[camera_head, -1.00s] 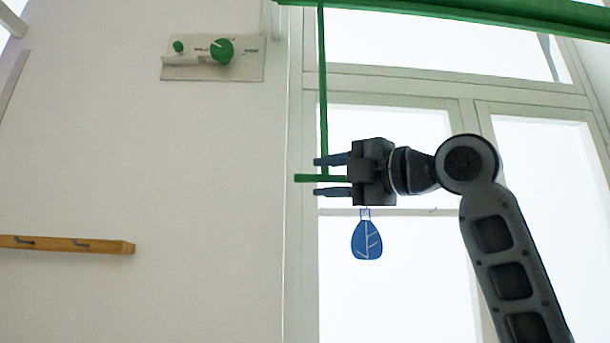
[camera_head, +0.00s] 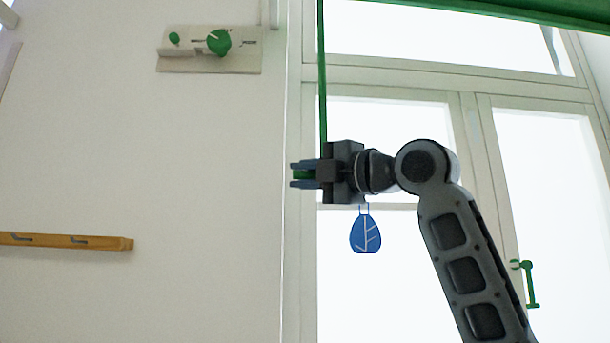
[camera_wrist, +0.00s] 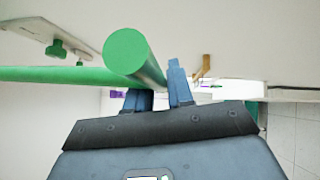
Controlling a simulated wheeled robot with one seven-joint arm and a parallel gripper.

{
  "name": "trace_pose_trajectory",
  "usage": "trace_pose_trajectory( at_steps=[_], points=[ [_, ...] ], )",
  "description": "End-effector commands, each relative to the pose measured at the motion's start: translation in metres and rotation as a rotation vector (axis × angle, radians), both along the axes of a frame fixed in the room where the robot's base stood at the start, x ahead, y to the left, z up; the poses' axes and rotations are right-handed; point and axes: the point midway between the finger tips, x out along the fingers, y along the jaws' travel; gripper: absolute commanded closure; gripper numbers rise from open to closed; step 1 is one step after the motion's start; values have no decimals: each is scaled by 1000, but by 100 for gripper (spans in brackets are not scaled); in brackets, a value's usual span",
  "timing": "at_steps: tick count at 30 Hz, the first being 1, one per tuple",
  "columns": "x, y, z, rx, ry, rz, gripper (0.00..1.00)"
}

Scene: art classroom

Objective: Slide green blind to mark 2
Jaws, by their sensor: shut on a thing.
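The green blind (camera_head: 540,12) crosses the top right of the window in the head view. A thin green rod (camera_head: 321,80) hangs straight down along the window's left side. At its lower end is a green crossbar handle (camera_head: 303,174), mostly hidden by my fingers. My gripper (camera_head: 297,174) is shut on this handle, one finger above it and one below. In the wrist view, the round end of a green bar (camera_wrist: 127,50) faces the camera and the bar runs back toward my fingers (camera_wrist: 160,92). I cannot make out a mark 2.
A wall plate (camera_head: 208,62) with a green knob (camera_head: 219,42) is at upper left. A wooden rail (camera_head: 65,241) is on the left wall. A blue leaf-shaped tag (camera_head: 365,233) hangs just below my gripper. A green window handle (camera_head: 529,284) is at lower right.

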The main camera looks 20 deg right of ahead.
Motion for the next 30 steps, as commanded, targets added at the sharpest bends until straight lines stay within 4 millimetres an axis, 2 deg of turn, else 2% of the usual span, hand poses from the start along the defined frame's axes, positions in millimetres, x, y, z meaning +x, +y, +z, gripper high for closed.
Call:
trace_pose_trajectory(
  at_steps=[1,4,16,20,26,30],
  points=[
    [0,0,-1,0,1,0,91],
    [0,0,-1,0,1,0,100],
    [0,0,-1,0,2,0,100],
    [0,0,-8,0,2,0,100],
    [0,-1,-40,-1,4,-1,100],
    [0,-1,-78,0,3,-1,100]
  ],
)
